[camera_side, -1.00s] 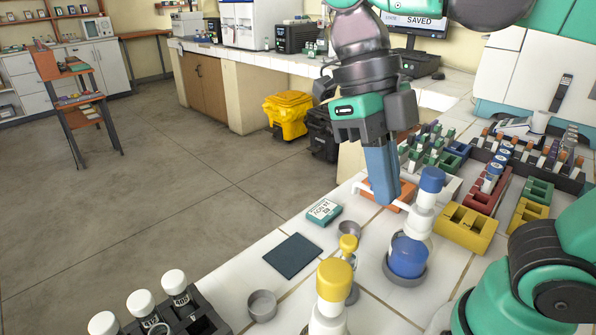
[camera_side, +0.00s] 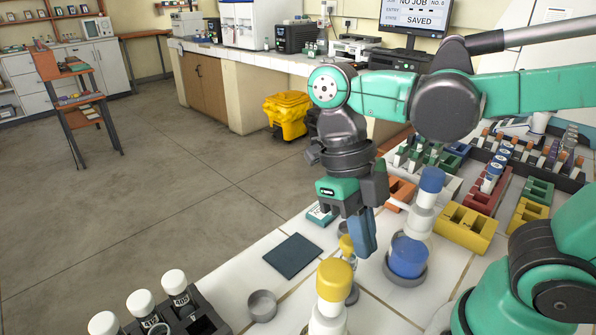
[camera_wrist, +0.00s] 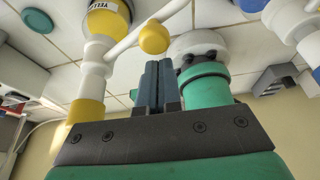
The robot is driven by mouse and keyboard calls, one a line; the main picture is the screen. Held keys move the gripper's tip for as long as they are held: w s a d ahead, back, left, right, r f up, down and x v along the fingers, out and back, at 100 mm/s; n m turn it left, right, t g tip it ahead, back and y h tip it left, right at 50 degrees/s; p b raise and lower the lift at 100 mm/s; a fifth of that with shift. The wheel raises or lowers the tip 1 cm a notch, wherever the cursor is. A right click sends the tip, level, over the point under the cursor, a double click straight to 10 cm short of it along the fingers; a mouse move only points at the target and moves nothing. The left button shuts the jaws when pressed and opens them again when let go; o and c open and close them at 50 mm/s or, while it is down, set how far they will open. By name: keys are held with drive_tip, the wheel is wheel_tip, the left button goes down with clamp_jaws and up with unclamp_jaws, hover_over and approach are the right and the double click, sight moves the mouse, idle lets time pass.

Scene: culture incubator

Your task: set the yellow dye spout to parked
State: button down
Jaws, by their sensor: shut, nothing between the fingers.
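The yellow dye dispenser (camera_side: 333,282) has a yellow cap and white body in the side view's foreground. In the wrist view its yellow and white parts (camera_wrist: 92,72) stand left of my fingers. Its thin white spout arm (camera_wrist: 126,43) ends in a yellow ball (camera_wrist: 153,37).
The blue dispenser (camera_side: 409,255) stands close on the right, its white spout (camera_side: 398,203) pointing left. A dark mat (camera_side: 292,256) and a metal cup (camera_side: 262,306) lie left. A rack of white-capped bottles (camera_side: 203,318) is at front left; coloured racks (camera_side: 466,228) fill the right.

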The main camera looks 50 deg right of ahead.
drive_tip(key=shift+w+a, duration=0.2)
drive_tip(key=shift+w, duration=0.4)
idle(0.5)
drive_tip(key=shift+w+a, duration=0.25)
drive_tip(key=shift+w, duration=0.3)
drive_tip(key=w+a, duration=0.4)
drive_tip(key=a, duration=0.1)
drive_tip(key=shift+a, duration=0.25)
idle(0.7)
drive_tip(key=s+d+r, duration=0.1)
drive_tip(key=s+d, duration=0.1)
drive_tip(key=d, duration=0.2)
drive_tip(key=w+a+r, duration=0.1)
drive_tip(key=a+r, duration=0.2)
drive_tip(key=r, duration=0.6)
drive_tip(key=shift+w+a+r, duration=0.15)
drive_tip(key=shift+w+a, duration=0.05)
drive_tip(key=shift+a, duration=0.1)
